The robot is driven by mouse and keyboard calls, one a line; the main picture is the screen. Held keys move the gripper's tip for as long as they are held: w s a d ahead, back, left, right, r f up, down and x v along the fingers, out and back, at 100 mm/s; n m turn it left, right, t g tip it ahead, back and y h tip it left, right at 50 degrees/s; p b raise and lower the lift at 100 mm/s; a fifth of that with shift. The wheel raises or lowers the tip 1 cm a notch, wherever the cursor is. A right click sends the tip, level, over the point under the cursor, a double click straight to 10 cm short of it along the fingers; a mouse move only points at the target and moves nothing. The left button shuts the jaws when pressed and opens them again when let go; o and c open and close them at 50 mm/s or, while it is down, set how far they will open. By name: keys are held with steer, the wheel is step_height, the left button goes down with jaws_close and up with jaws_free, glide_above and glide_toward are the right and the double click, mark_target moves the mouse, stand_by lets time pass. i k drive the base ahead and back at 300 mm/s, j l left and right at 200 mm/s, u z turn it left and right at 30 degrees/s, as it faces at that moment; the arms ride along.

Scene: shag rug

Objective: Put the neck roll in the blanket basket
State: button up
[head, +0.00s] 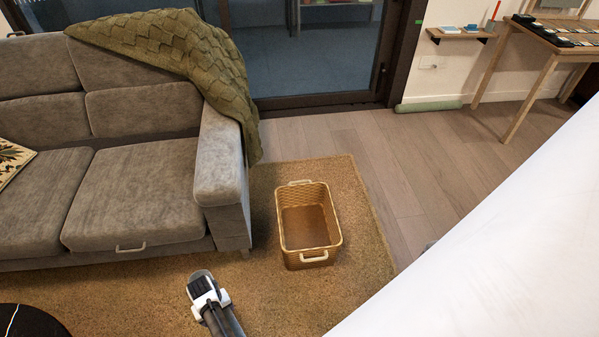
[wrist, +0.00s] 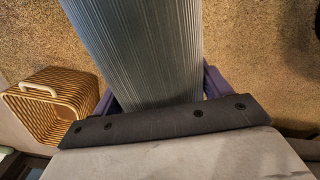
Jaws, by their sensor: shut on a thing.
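The neck roll (wrist: 138,50) is a grey, finely ribbed cylinder. The blanket basket (head: 312,257) is a tan woven box with pale handles, open at the top and seemingly empty. It stands on the rug, right of and beyond my gripper. The basket (wrist: 50,112) also shows at left in the wrist view.
A grey sofa (head: 140,205) with a green knit blanket (head: 175,45) stands left of the basket. The shag rug (head: 265,300) is clear between gripper and basket. A dark round object (head: 32,322) is at lower left. A wooden table (head: 548,60) stands far right.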

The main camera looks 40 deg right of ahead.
mark_target(312, 231)
steer(key=i+z, duration=0.6)
steer(key=z, duration=0.2)
steer(key=i+z, duration=0.45)
steer(key=i, duration=0.45)
